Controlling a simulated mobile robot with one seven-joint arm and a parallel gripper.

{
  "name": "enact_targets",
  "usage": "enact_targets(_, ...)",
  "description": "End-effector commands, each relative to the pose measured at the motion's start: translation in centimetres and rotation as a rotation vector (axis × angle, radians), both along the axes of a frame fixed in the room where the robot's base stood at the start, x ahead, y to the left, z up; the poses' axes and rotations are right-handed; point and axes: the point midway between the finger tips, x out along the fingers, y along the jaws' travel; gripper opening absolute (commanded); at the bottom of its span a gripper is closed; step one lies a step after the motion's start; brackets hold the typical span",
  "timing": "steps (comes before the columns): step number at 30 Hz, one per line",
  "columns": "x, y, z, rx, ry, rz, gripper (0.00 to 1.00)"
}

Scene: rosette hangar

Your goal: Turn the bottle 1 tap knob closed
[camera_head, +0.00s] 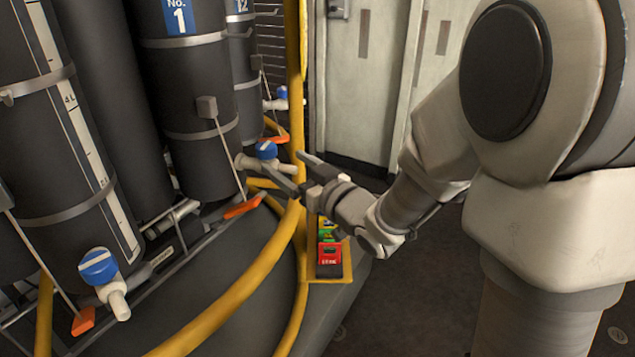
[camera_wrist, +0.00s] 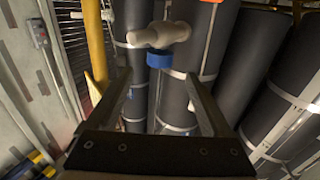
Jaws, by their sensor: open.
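Bottle 1 (camera_head: 190,100) is a tall dark cylinder with a blue "No. 1" label in the head view. Its white tap (camera_head: 248,163) sticks out low on the right and carries a blue knob (camera_head: 266,150). My gripper (camera_head: 286,167) is open and empty, its fingers pointing left at this tap. In the wrist view the blue knob (camera_wrist: 159,60) and white tap body (camera_wrist: 160,36) lie just beyond and between the fingertips of my gripper (camera_wrist: 158,76). I see no contact with the knob.
A yellow pipe (camera_head: 299,70) rises right behind my gripper. Another bottle's blue-knobbed tap (camera_head: 98,266) is at lower left. A red box (camera_head: 329,262) sits on a yellow plate below my wrist. Pale lockers (camera_head: 360,80) stand behind; dark floor lies open at right.

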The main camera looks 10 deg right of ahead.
Motion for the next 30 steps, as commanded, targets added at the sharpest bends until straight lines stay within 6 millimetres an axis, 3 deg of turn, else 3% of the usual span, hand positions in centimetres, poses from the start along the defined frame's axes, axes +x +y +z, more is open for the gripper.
enact_targets(4,-3.1,-2.0,-0.1,0.001,-0.001,-0.004,0.84)
enact_targets(21,-6.7,-4.3,-0.3,0.000,-0.004,0.002,0.84)
enact_targets(30,-7.5,-4.8,0.0,0.000,0.000,-0.001,0.84)
